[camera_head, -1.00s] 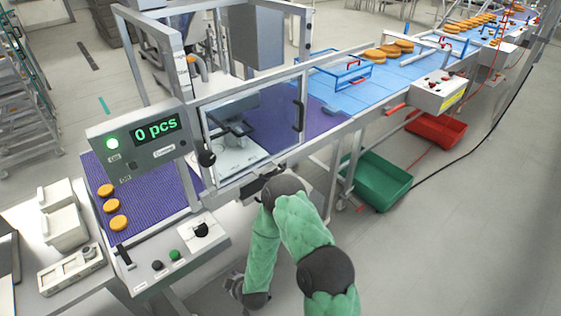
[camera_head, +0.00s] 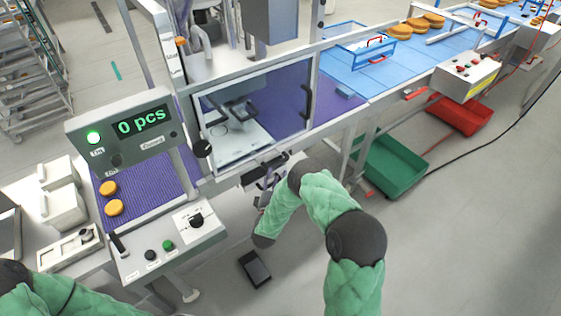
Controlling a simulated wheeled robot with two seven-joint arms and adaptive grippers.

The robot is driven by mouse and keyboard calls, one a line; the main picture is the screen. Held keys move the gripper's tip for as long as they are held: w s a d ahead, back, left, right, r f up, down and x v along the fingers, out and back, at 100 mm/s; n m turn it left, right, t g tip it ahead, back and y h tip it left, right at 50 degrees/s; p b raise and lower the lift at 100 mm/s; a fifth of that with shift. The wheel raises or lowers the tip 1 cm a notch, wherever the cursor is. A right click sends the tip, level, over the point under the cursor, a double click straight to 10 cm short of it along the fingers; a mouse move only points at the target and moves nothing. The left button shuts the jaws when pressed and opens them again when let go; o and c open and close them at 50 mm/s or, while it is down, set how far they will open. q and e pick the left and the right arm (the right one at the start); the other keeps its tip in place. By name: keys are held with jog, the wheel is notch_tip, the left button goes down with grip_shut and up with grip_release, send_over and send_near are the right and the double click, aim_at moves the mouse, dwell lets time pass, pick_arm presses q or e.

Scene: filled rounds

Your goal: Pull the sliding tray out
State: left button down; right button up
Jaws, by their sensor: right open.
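My right gripper (camera_head: 264,182) is open, just below the machine's front rail, under the clear guard door. Its dark fingers are small and partly covered by my own arm. The sliding tray cannot be made out clearly. Dark and pale parts show under the rail beside the gripper, and I cannot tell which of them belong to the tray or whether the gripper touches it. My left arm shows only as a green sleeve and dark joint in the lower left corner; its gripper is out of view.
The guard door (camera_head: 257,117) has a black handle (camera_head: 307,101). A control box (camera_head: 125,131) reads "0 pcs". A button panel (camera_head: 170,236) juts out front left. A dark pedal (camera_head: 255,268) lies on the floor. A green bin (camera_head: 390,165) and red bin (camera_head: 462,116) stand right.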

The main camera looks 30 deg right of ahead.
aim_at(279, 164)
jog(key=x, duration=0.7)
jog(key=shift+w+d+f, duration=0.1)
jog(key=shift+w, duration=0.05)
grip_shut()
